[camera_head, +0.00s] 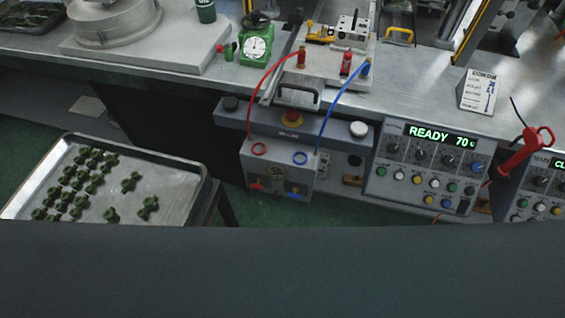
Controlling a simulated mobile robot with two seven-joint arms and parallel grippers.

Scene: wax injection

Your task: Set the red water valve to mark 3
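A grey water box (280,168) hangs at the front of the bench, left of the control panel. On its left side are a red ring port (259,149) and, below it, a small red handle (256,186), which looks like the red water valve. A blue ring port (300,158) and a blue handle (294,195) sit on the right side. A round gauge (278,173) lies between them. The numbered marks and the exact handle angle are too small to read. Neither of my grippers is in view.
A red hose (258,86) and a blue hose (335,96) run from the bench to the box. A panel (427,165) reads "READY 70". A tray (190,207) with green pieces stands left. Dark floor shows between.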

